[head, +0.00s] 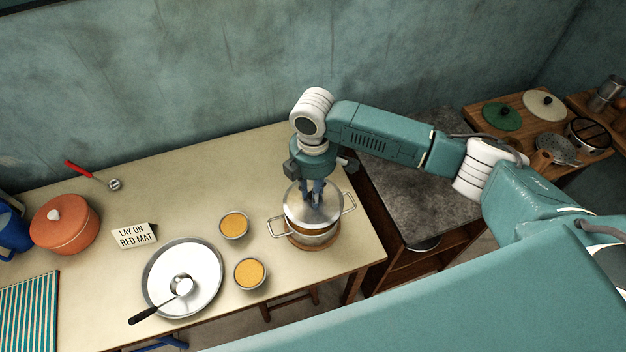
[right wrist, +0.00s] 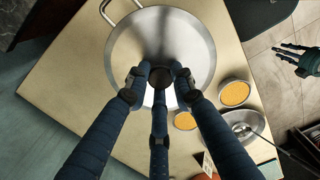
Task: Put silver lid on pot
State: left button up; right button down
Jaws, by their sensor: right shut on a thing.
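The silver lid (head: 301,212) is a round metal disc with a dark knob (right wrist: 160,78). My right gripper (head: 313,196) points down and is shut on the knob. The lid is over the pot (head: 318,239), a metal pot with two loop handles, and hides its opening. Whether the lid rests on the rim or hangs just above it, I cannot tell. In the right wrist view the lid (right wrist: 190,45) hides most of the pot. My left gripper (right wrist: 301,62) is off the table's edge, empty, with its fingers spread.
Two bowls of orange food (head: 234,224) (head: 249,272) stand left of the pot. A large metal pan (head: 205,254) with a ladle, a sign (head: 134,236), an orange pot (head: 65,232) and a striped mat (head: 28,310) lie farther left. A dark stone-topped counter (head: 405,190) is at right.

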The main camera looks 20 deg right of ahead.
jog(key=shift+w+a+f+n, duration=0.15)
jog(key=shift+f+n, duration=0.1)
jog(key=shift+n, duration=0.45)
jog(key=shift+f, duration=0.1)
pick_arm(q)
jog(key=shift+a+r, duration=0.4)
jog(key=shift+a, duration=0.25)
jog(key=shift+r+p, duration=0.2)
jog(key=shift+p, duration=0.1)
jog(key=shift+s+d+f+b, duration=0.1)
jog(key=shift+d+f+b, duration=0.05)
jog(key=shift+f+b, duration=0.3)
pick_arm(e)
jog(key=shift+f, duration=1.8)
pick_arm(q)
jog(key=shift+f, duration=0.25)
pick_arm(e)
jog(key=shift+f, duration=0.7)
